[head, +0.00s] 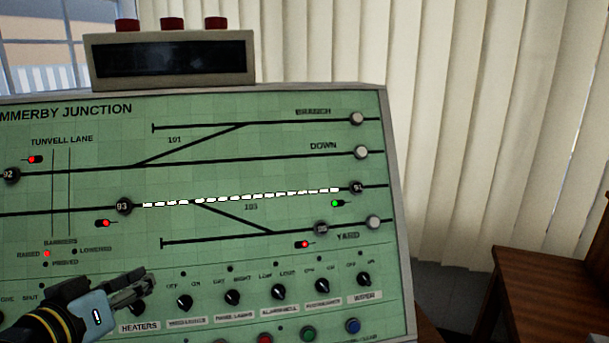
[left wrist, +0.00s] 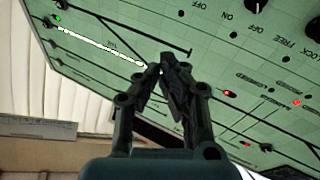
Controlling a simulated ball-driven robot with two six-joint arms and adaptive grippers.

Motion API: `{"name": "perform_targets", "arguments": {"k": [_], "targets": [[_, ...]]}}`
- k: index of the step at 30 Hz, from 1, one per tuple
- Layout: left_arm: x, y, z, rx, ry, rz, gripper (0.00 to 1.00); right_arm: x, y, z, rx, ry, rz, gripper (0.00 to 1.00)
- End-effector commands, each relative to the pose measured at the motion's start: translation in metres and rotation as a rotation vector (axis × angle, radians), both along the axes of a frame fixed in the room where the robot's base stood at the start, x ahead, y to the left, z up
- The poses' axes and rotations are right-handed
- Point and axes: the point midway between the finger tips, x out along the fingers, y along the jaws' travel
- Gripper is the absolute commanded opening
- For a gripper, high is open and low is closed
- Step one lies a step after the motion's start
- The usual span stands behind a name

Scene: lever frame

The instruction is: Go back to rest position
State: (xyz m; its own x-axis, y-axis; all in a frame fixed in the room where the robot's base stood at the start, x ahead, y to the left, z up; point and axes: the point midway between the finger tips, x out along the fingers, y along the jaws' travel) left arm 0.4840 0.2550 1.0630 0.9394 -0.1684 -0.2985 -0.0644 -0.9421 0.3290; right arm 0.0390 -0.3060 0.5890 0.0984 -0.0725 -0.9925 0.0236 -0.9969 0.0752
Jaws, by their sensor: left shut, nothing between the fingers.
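My left gripper (head: 138,286) is at the lower left of the head view, in front of the green signal panel (head: 290,160). Its fingers are shut with nothing between them. In the left wrist view the closed fingers (left wrist: 172,72) point toward the panel (left wrist: 130,30), which appears upside down. I cannot tell whether the fingertips touch the panel. The gripper covers part of the panel near the heaters knob. My right gripper is in neither view.
The panel has a row of black knobs (head: 232,297), round buttons and small lamps. A dark display box (head: 170,58) with red tops stands above it. A wooden table (head: 545,290) stands at the right. Pale vertical blinds (head: 450,120) hang behind.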

Motion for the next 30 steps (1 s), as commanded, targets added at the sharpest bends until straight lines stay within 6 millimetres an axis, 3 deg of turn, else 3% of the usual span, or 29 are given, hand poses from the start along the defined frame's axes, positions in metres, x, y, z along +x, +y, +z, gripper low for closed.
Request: {"name": "perform_targets", "arguments": {"k": [1, 3, 8, 21, 30], "targets": [[-0.026, -0.009, -0.014, 0.065, 0.105, -0.035, 0.0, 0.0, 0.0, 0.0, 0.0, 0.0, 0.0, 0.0], [-0.059, -0.014, -0.03, 0.149, 0.243, -0.069, 0.0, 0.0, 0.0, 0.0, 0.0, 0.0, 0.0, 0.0], [-0.122, -0.011, -0.048, 0.283, 0.476, -0.105, 0.0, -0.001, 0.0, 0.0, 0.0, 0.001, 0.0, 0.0], [-0.253, 0.015, -0.047, 0.467, 0.914, -0.107, 0.0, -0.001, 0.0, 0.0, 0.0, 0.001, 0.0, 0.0], [-0.237, 0.022, -0.152, 0.46, 0.947, -0.108, 0.0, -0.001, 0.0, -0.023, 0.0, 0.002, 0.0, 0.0]]}}
